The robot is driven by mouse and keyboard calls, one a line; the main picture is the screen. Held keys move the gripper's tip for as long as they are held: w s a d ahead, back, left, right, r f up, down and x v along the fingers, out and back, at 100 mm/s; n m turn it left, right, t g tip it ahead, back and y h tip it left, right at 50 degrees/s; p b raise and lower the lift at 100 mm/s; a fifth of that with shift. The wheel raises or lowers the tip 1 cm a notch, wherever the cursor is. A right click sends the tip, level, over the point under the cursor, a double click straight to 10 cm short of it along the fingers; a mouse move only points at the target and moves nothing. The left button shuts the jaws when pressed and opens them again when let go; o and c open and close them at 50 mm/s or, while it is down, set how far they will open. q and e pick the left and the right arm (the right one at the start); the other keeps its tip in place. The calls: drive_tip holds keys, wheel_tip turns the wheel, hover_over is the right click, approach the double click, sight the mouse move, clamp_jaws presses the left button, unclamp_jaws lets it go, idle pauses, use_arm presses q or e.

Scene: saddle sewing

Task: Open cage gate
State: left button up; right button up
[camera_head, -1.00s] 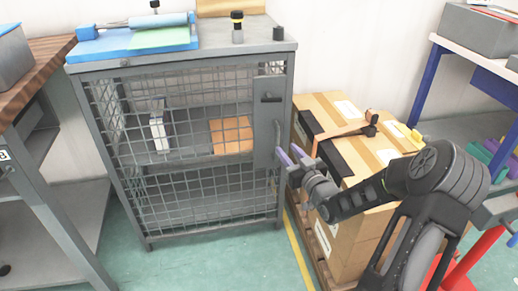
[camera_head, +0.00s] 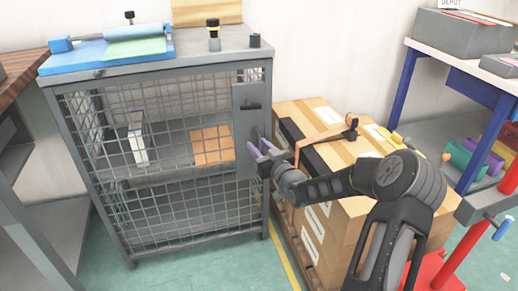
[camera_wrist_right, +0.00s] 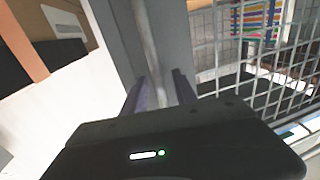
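The grey wire-mesh cage (camera_head: 160,237) stands left of centre in the head view, and its gate looks closed. A grey plate (camera_head: 248,107) with a dark latch runs down the gate's right edge. An upright bar handle (camera_wrist_right: 150,50) on this plate shows in the right wrist view. My right gripper (camera_head: 259,148) is at the handle, coming from the right. In the wrist view its two purple fingers (camera_wrist_right: 158,92) stand apart on either side of the bar, with gaps visible. My left gripper is out of view.
Stacked cardboard boxes (camera_head: 345,205) on a pallet stand close right of the cage, under my right arm. A blue-legged table (camera_head: 405,85) is farther right. A wooden-topped bench (camera_head: 15,75) stands at left. Green floor (camera_head: 190,268) in front of the cage is clear.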

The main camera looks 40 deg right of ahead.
clamp_jaws()
idle(0.4)
idle(1.1)
